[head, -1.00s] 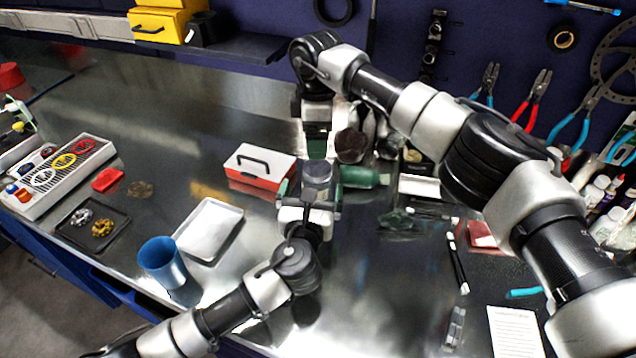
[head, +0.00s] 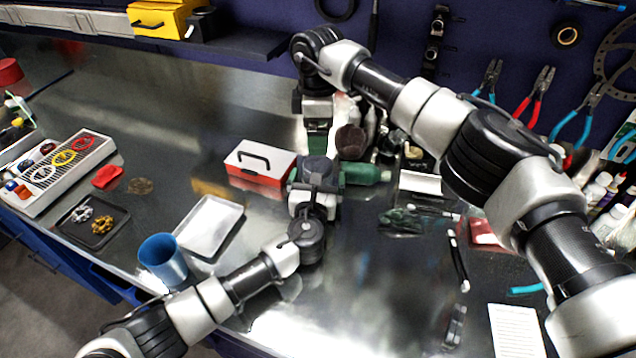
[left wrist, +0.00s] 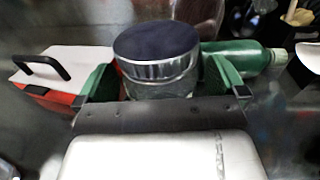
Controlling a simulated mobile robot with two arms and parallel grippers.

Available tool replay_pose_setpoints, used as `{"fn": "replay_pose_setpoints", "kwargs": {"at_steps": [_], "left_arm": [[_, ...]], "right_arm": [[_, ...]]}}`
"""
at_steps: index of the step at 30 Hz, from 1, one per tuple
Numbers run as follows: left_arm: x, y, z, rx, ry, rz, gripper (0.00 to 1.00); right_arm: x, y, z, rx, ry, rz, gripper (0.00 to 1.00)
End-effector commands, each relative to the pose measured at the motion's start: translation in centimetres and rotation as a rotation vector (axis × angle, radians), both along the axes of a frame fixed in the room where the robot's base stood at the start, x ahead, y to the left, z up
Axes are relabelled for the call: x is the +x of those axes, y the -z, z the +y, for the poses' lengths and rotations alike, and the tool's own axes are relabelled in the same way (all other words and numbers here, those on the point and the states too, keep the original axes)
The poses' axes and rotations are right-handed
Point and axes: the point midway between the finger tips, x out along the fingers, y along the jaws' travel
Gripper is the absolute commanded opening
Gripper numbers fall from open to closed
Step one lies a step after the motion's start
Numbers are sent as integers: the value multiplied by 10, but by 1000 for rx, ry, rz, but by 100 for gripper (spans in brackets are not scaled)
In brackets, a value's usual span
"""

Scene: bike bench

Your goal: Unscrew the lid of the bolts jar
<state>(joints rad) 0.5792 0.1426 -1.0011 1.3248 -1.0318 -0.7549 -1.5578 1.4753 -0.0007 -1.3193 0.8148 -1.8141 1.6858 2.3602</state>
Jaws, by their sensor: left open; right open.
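The jar (left wrist: 158,75) is clear glass with a dark-topped, silvery-rimmed lid (left wrist: 156,40), upright in the left wrist view. In the head view the lid (head: 318,166) shows just beyond my left gripper (head: 316,180), which hides most of the jar. My left gripper (left wrist: 158,85) is open, with one green-padded finger on each side of the jar. I cannot tell whether either finger touches it. My right gripper (head: 318,146) is open, pointing down behind the lid in the head view. Its fingertips are partly hidden. The jar's contents and label cannot be read.
A red-and-white box (head: 260,165) stands left of the jar and a green bottle (head: 362,174) lies right of it. A white tray (head: 210,225), blue cup (head: 162,260) and dark parts tray (head: 92,222) are further left. The bench front is mostly clear.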

Motion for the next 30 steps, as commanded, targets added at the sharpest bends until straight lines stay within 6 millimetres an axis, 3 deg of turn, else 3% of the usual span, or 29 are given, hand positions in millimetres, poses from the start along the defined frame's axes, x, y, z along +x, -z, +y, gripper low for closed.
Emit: {"fn": "replay_pose_setpoints", "kwargs": {"at_steps": [3, 21, 30], "left_arm": [[0, 0, 0, 0, 0, 0, 98], [0, 0, 0, 0, 0, 0, 7], [0, 0, 0, 0, 0, 0, 5]], "right_arm": [[0, 0, 0, 0, 0, 0, 88], [-1, 1, 1, 3, -2, 2, 88], [0, 12, 0, 0, -1, 2, 88]]}}
